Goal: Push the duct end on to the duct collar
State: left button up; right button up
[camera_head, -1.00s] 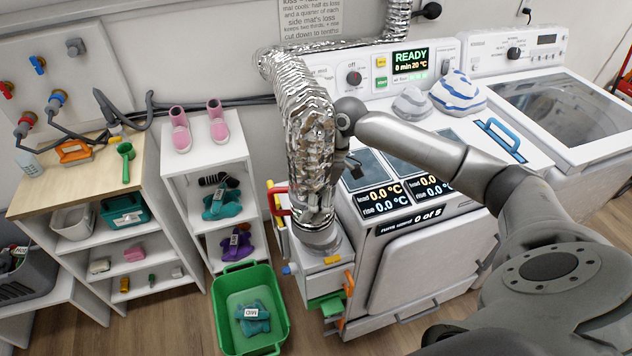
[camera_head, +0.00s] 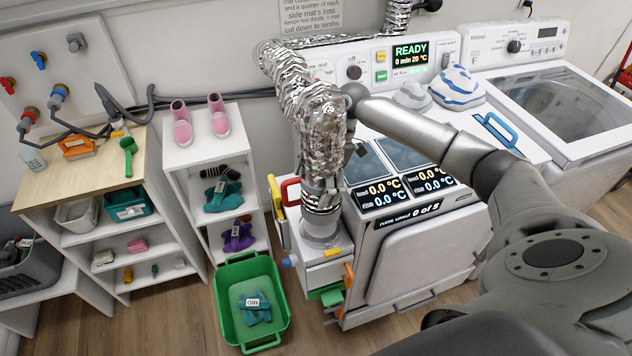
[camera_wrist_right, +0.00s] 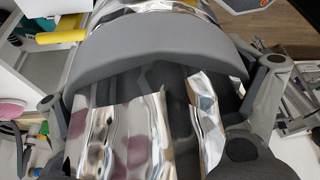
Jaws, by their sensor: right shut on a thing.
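The silver foil duct (camera_head: 318,120) comes down from the wall behind the dryer and hangs over the white cabinet beside it. Its lower end (camera_head: 322,196) is narrow and stands above the round grey collar (camera_head: 320,228) on the cabinet top; I cannot tell whether they touch. My right arm reaches the duct from the right, and the duct hides most of its gripper in the head view. In the right wrist view my right gripper (camera_wrist_right: 155,115) is shut on the crinkled foil duct (camera_wrist_right: 130,135), one finger at each side. My left gripper is not in view.
A red handle (camera_head: 290,190) and a yellow part (camera_head: 276,190) stand close left of the duct end. The dryer's display panels (camera_head: 382,195) are close on the right. A green basket (camera_head: 232,310) stands on the floor at front left.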

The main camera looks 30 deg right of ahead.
jog(key=shift+f+b, duration=1.6)
jog(key=shift+f, duration=1.25)
jog(key=shift+p, duration=0.65)
jog(key=shift+f+b, duration=1.5)
jog(key=shift+f, duration=0.9)
jog(key=o, duration=0.8)
